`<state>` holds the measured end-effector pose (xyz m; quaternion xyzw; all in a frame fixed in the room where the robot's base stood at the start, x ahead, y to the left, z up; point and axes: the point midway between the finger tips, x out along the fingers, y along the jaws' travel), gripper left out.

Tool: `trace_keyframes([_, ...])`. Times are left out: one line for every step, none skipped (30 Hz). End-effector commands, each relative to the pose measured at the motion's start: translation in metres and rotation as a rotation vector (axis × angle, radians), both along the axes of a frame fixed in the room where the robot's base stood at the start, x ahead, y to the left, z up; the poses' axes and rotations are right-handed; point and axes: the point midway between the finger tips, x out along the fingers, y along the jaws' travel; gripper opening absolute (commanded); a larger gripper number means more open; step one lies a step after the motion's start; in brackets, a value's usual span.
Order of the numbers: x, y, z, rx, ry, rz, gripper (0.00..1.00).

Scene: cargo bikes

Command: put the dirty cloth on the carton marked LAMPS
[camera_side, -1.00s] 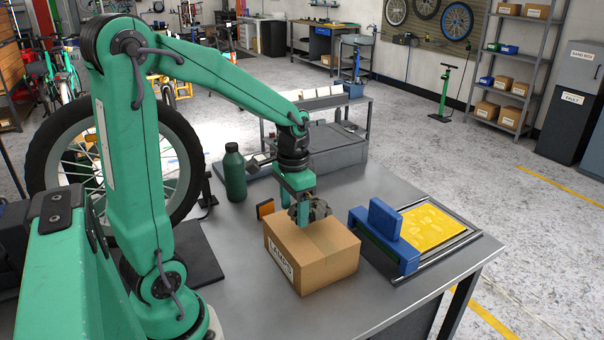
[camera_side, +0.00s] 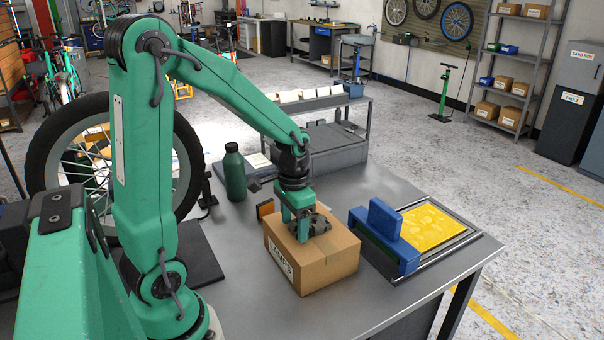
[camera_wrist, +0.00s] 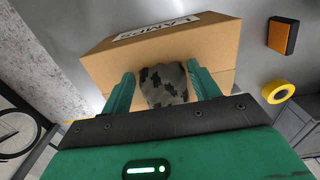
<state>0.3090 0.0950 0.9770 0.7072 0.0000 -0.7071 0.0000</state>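The dirty cloth (camera_side: 318,225) is a crumpled grey and black patterned bundle. In the side view it rests on top of the brown carton (camera_side: 335,262), which has a LAMPS label on its left face. In the wrist view the cloth (camera_wrist: 165,85) lies between my two green fingers, over the carton (camera_wrist: 215,48). My gripper (camera_side: 304,228) points down at the carton top. In the wrist view my gripper (camera_wrist: 161,86) has its fingers wide apart, with a slim gap left of the cloth. The cloth's underside is hidden.
A green bottle (camera_side: 235,172) stands behind the carton to the left. An orange-and-black block (camera_side: 265,208) sits close behind it. A blue clamp-like tool (camera_side: 385,232) and a yellow sheet on a tray (camera_side: 432,228) lie to the right. The bench front is clear.

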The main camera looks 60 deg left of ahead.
Motion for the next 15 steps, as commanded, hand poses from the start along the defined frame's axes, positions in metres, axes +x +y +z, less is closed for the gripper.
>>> trace_keyframes([0.0,0.0,-0.0001,0.0,0.0,0.0,0.69])
trace_keyframes([0.0,0.0,0.0,0.0,0.0,0.0,0.75])
trace_keyframes([0.0,0.0,0.0,0.0,0.0,0.0,0.83])
trace_keyframes([0.0,0.0,0.0001,0.0,0.0,0.0,0.83])
trace_keyframes([0.0,0.0,0.0001,0.0,0.0,0.0,0.83])
trace_keyframes([0.0,0.0,0.0001,0.0,0.0,0.0,0.83])
trace_keyframes([0.0,0.0,0.0002,0.0,0.0,0.0,0.83])
trace_keyframes([0.0,0.0,0.0002,0.0,0.0,0.0,0.83])
trace_keyframes([0.0,0.0,0.0002,0.0,0.0,0.0,0.83])
trace_keyframes([0.0,0.0,0.0002,0.0,0.0,0.0,0.83])
trace_keyframes([0.0,0.0,0.0003,0.0,0.0,0.0,0.83])
trace_keyframes([0.0001,0.0,0.0005,0.0,-0.001,0.0,0.83])
trace_keyframes([0.0001,0.0,0.0008,0.0,-0.001,0.0,0.83])
trace_keyframes([0.0001,0.0,0.0014,0.0,-0.001,0.0,0.83])
trace_keyframes([0.0002,0.0001,0.0024,0.0,-0.001,0.0,0.83])
